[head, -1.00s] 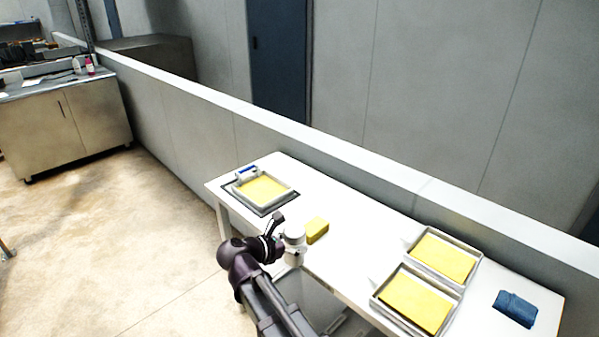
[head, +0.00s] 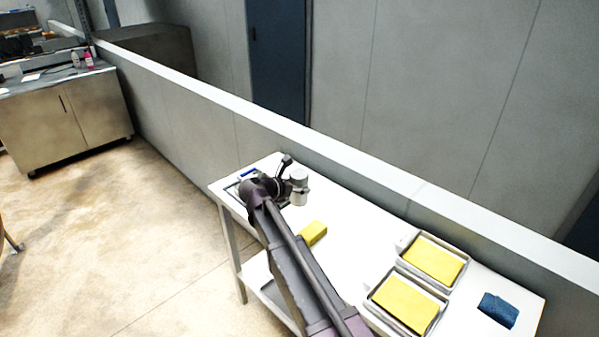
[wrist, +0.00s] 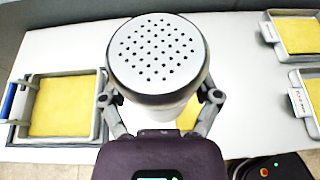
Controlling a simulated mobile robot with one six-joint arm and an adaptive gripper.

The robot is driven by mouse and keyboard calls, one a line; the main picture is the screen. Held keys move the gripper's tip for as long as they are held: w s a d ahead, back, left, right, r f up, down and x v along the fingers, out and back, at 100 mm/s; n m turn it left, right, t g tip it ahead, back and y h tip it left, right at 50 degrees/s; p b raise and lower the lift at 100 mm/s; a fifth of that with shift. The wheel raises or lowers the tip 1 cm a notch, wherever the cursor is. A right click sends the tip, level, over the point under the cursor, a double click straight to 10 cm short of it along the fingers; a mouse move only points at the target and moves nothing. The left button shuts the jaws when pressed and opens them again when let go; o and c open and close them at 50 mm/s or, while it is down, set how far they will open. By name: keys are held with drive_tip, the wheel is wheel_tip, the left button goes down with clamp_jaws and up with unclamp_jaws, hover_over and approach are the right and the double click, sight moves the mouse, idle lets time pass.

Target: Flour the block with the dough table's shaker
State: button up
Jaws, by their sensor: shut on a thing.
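My gripper (wrist: 160,105) is shut on the white shaker (wrist: 155,60), whose perforated lid faces the wrist camera. In the head view the shaker (head: 298,180) is at the far left part of the white table, beyond the yellow block (head: 313,233). The block lies alone on the tabletop, apart from the shaker. In the wrist view the block (wrist: 188,116) shows only partly, behind the shaker. Whether the shaker touches the table cannot be told.
A tray (wrist: 99,128) with a yellow slab and a blue-handled tool (wrist: 9,100) are at the table's left end, largely hidden by my arm in the head view. Two more slab trays (head: 443,318) and a blue cloth (head: 497,309) are at the right. A low wall (head: 350,180) runs behind.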

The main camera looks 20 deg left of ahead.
sight(304, 202)
drive_tip(key=shift+w+a+r, duration=0.15)
drive_tip(key=shift+w+r, duration=0.3)
drive_tip(key=shift+w, duration=0.4)
drive_tip(key=shift+f, duration=0.2)
drive_tip(key=f+m+t+y+b, duration=0.1)
drive_tip(key=f+m+b, duration=0.1)
drive_tip(key=m, duration=0.1)
drive_tip(key=shift+y, duration=0.4)
wheel_tip(304, 202, down, 2)
drive_tip(key=m+b, duration=0.1)
drive_tip(key=m+t+y+b, duration=0.1)
drive_tip(key=b, duration=0.1)
drive_tip(key=m+y+b, duration=0.1)
drive_tip(key=m+b, duration=0.1)
drive_tip(key=shift+a+f+t, duration=0.15)
drive_tip(key=shift+f+t, duration=0.1)
drive_tip(key=shift+t, duration=0.15)
drive_tip(key=f+m+t+b, duration=0.1)
drive_tip(key=m+b, duration=0.1)
drive_tip(key=d+f+m+y+b, duration=0.1)
drive_tip(key=m+b, duration=0.1)
drive_tip(key=shift+s+t+b, duration=0.2)
drive_tip(key=shift+t+b, duration=0.15)
drive_tip(key=shift+t, duration=0.05)
drive_tip(key=shift+s+d+f+m+t+y+b, duration=0.1)
drive_tip(key=shift+d+f+m+t+y+b, duration=0.2)
drive_tip(key=shift+m+b, duration=0.65)
drive_tip(key=shift+s+d+f+m+t+b, duration=0.1)
drive_tip(key=shift+f+m+t+b, duration=0.3)
drive_tip(key=shift+m+b, duration=0.5)
